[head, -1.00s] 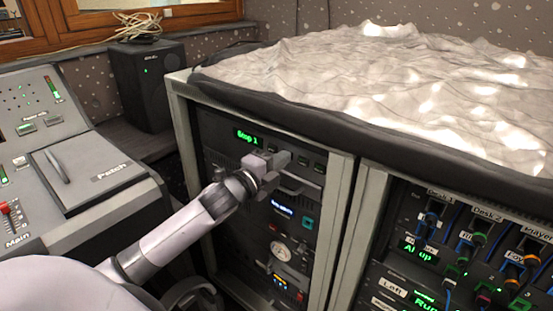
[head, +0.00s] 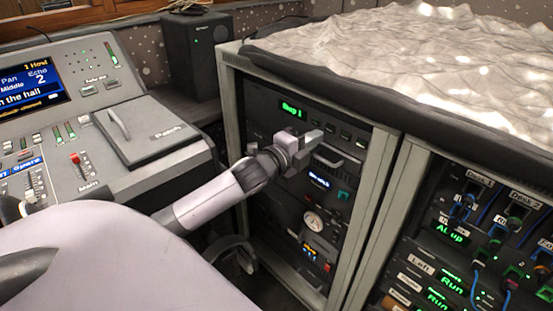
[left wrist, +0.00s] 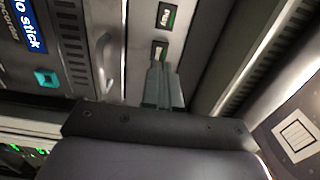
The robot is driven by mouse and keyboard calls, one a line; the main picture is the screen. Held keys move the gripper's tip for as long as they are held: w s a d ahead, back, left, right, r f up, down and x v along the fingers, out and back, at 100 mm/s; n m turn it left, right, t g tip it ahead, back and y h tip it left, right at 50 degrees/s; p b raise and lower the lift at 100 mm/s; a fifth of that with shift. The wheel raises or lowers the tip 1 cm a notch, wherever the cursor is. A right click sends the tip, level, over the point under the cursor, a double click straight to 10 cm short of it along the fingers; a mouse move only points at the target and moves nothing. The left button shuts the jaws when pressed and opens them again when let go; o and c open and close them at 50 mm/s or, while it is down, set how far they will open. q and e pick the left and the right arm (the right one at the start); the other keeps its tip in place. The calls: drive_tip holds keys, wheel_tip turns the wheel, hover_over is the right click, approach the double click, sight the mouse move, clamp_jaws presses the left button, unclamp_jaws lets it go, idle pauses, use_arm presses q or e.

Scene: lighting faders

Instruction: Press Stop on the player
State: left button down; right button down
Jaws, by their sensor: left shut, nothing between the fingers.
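The player is the top unit of the left rack, with a dark front panel and a green display (head: 292,109) that seems to read "Stop 1". A row of small buttons (head: 345,133) runs right of the display. My left gripper (head: 314,138) is shut and empty in front of the panel, below the display, hiding part of the button row. In the left wrist view the shut fingers (left wrist: 160,68) point at the panel, close to a small lit button (left wrist: 159,48). Another button (left wrist: 165,15), apparently labelled "Play", lies beyond it. I cannot tell whether the fingertips touch. My right gripper is not in view.
A drawer handle (head: 328,157) sits just below the gripper. A lighting desk (head: 160,132) stands at left and a black speaker (head: 196,52) behind. A crumpled cover (head: 440,60) lies over the racks. A second rack with cables (head: 490,235) is at right.

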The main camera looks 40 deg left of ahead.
use_arm(q)
drive_tip(key=s, duration=0.9)
drive_tip(key=shift+s+a, duration=0.35)
drive_tip(key=shift+a, duration=0.05)
drive_tip(key=shift+f, duration=0.1)
idle(0.3)
drive_tip(key=s+d+f+n+g+p, duration=0.7)
drive_tip(key=s+d+f+n+p, duration=0.4)
drive_tip(key=s+d+f+n, duration=0.4)
drive_tip(key=s+n, duration=0.1)
drive_tip(key=s, duration=0.1)
drive_tip(key=shift+s+d+n+g+h, duration=0.25)
drive_tip(key=shift+s+n+g+h, duration=0.05)
drive_tip(key=shift+s+n, duration=0.1)
